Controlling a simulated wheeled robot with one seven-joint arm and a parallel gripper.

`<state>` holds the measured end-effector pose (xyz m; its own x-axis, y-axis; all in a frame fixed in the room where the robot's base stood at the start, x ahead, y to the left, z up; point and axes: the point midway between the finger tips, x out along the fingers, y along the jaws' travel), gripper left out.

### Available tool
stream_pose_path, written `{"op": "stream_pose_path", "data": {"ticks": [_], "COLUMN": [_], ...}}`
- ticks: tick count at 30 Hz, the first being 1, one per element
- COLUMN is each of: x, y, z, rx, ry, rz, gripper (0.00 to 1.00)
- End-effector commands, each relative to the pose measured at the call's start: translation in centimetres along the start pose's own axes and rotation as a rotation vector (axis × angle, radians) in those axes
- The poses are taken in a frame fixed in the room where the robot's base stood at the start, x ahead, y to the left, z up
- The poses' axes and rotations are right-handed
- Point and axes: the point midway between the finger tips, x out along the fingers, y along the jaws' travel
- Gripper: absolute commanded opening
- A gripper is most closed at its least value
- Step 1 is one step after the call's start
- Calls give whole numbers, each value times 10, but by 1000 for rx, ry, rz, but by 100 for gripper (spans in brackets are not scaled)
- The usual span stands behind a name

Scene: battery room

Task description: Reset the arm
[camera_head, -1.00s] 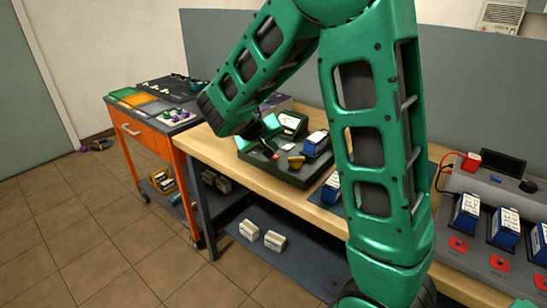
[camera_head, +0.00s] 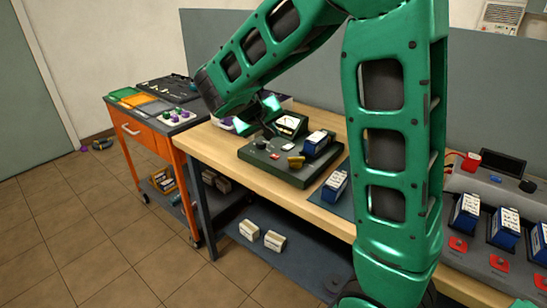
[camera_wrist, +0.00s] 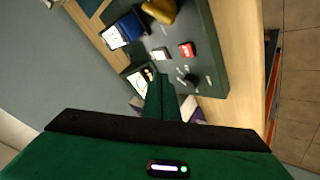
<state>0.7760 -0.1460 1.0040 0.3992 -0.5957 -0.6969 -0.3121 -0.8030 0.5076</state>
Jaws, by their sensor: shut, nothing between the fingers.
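My gripper (camera_head: 268,132) hangs at the end of my green arm, just above the left back part of the dark green test device on the workbench. In the wrist view the gripper (camera_wrist: 163,85) shows as one narrow green shape with its fingers together and nothing between them. The test device (camera_head: 252,154) has a gauge, a red button and a yellow part, and a blue battery (camera_head: 315,144) stands on its right side. The device also shows in the wrist view (camera_wrist: 205,60). I cannot tell whether the fingertips touch it.
The wooden workbench (camera_head: 219,149) runs along a grey panel. An orange tool cart (camera_head: 148,138) stands to its left. Another blue battery (camera_head: 335,187) stands on a mat right of the device. A charging station (camera_head: 480,185) with several batteries is at right. Floor at left is open.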

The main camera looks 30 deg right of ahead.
Motion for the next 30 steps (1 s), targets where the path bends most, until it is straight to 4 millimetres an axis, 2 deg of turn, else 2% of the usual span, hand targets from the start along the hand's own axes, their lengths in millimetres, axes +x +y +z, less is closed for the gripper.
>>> {"op": "stream_pose_path", "data": {"ticks": [9, 11, 14, 17, 21, 25, 30], "x": [0, 0, 1, 0, -10, -28, -61], "y": [2, 7, 27, 57, 93, 114, 126], "z": [1, 6, 25, 59, 121, 180, 251], "rx": [2, 11, 40, 89, 163, 225, 293], "ry": [-3, -16, -69, -156, -297, -416, -547], "rz": [-1, -5, -22, -56, -127, -206, -320], "gripper": [0, 0, 0, 0, 0, 0, 0]}}
